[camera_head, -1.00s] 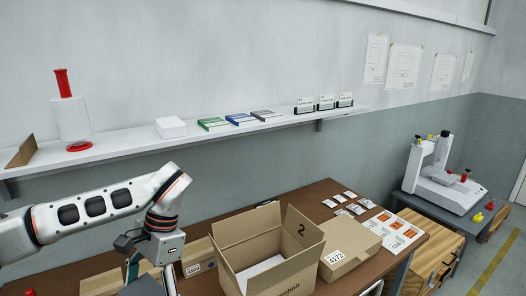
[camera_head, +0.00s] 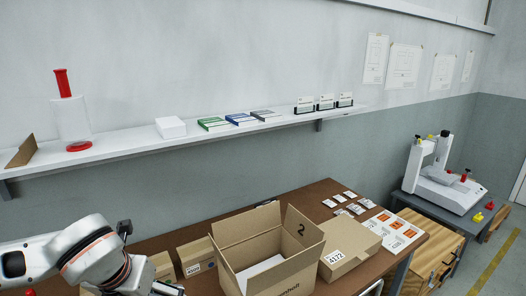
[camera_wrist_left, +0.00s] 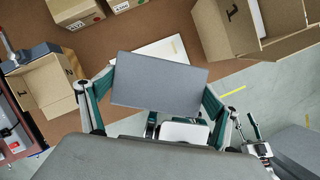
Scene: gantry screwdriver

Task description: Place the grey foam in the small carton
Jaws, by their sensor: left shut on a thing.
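The grey foam (camera_wrist_left: 158,84) is a flat rectangular block in the left wrist view. My left gripper (camera_wrist_left: 155,92) is shut on it, with one finger at each end. The foam is in front of a white sheet and the brown table. A small open carton (camera_wrist_left: 48,88) is to the left of the foam in the left wrist view, apart from it. Dark grey material shows along its upper edge. In the head view my left arm is at the lower left, and its fingers and the foam are out of view.
A large open carton (camera_head: 234,246) marked 2 stands on the table (camera_head: 318,189), with something white inside. It also shows in the left wrist view (camera_wrist_left: 215,32). Closed cartons (camera_head: 197,257) stand beside it. A wall shelf (camera_head: 112,150) runs behind.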

